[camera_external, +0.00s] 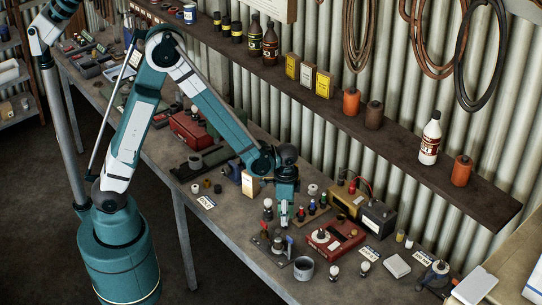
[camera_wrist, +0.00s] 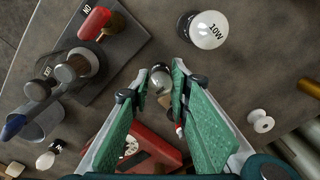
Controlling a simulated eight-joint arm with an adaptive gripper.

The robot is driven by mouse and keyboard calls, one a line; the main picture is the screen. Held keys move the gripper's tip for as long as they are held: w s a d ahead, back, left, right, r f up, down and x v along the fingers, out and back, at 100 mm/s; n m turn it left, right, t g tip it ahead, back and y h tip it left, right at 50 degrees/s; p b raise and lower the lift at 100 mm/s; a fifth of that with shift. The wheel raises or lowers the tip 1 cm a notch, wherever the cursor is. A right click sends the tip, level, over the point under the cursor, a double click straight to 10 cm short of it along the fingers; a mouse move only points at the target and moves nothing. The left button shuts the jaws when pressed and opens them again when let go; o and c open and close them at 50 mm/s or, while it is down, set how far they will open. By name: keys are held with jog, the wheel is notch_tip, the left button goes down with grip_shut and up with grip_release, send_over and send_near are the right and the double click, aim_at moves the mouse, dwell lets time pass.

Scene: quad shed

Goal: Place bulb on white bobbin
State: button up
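My gripper (camera_external: 284,217) points down over the middle of the bench. In the wrist view, the green fingers of my gripper (camera_wrist: 160,72) are apart, and a small clear, silvery bulb (camera_wrist: 160,78) shows between and beyond their tips. I cannot tell its height relative to them. A larger white bulb marked 10W (camera_wrist: 208,30) with a black base lies right of the fingertips. A small white bobbin (camera_wrist: 260,121) stands to the right in the wrist view; it shows behind my gripper in the external view (camera_external: 313,189). My gripper holds nothing that I can see.
A red device with a dial (camera_external: 333,240) stands right of my gripper. A black battery (camera_external: 379,218) is at right.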

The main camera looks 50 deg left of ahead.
jog(key=o, duration=0.4)
jog(key=shift+c, duration=0.2)
jog(key=shift+r, duration=0.2)
notch_tip(320, 180, up, 12)
dwell(0.7)
dwell(0.3)
jog(key=shift+a, duration=0.1)
jog(key=s+a+r+n+t, duration=0.3)
jog(key=s+a+r+n, duration=0.15)
jog(key=a+r, duration=0.9)
jog(key=s+a+r+n+t, duration=0.1)
jog(key=s+a+n+t, duration=0.1)
jog(key=s+a, duration=0.4)
jog(key=s+a+r+n+t, duration=0.2)
jog(key=s+a, duration=0.4)
jog(key=a, duration=0.2)
jog(key=shift+a+r, duration=0.15)
jog(key=shift+r, duration=0.15)
